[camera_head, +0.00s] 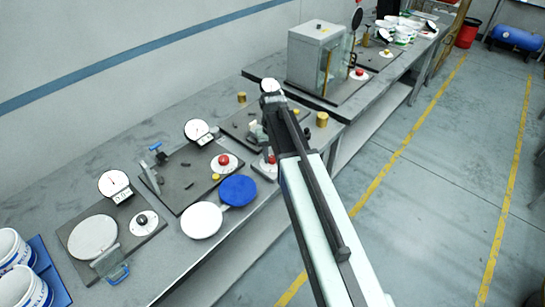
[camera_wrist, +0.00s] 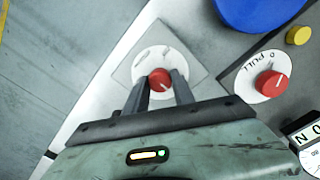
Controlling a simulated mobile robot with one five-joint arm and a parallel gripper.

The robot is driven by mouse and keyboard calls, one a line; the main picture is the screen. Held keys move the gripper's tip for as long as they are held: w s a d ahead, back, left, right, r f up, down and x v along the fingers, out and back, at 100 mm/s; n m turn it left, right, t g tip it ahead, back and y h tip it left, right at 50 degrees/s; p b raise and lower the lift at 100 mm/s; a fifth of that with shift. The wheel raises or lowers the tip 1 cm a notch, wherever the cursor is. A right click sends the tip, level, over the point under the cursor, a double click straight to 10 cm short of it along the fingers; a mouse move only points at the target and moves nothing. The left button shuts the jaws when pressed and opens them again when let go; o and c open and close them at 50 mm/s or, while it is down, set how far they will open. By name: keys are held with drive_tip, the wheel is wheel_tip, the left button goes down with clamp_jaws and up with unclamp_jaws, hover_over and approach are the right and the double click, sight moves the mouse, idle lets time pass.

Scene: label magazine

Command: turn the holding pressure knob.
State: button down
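In the wrist view a red knob (camera_wrist: 160,79) sits on a round white dial with dark markings, fixed to a grey square plate (camera_wrist: 127,70) near the bench edge. The dial's lettering is too small to read. My gripper (camera_wrist: 160,85) is open, with one dark finger on each side of this knob; I cannot tell whether they touch it. In the head view my arm reaches over the bench, and my gripper (camera_head: 268,140) is partly hidden behind it. The knob's white plate (camera_head: 263,169) shows beside the arm.
A second red knob (camera_wrist: 271,83), on a dial marked PULL and 0, stands right of mine, with a yellow button (camera_wrist: 298,35) nearby. A blue disc (camera_head: 238,190) and white disc (camera_head: 201,220) lie close by. Gauges (camera_head: 114,184) stand further left. The floor beside the bench is clear.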

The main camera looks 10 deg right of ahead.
sight(272, 157)
drive_tip(key=m, duration=0.5)
idle(0.3)
drive_tip(key=c, duration=1.1)
unclamp_jaws()
drive_tip(key=shift+o, duration=0.2)
wheel_tip(272, 157, up, 8)
drive_tip(key=p, duration=0.8)
drive_tip(key=shift+f, duration=0.1)
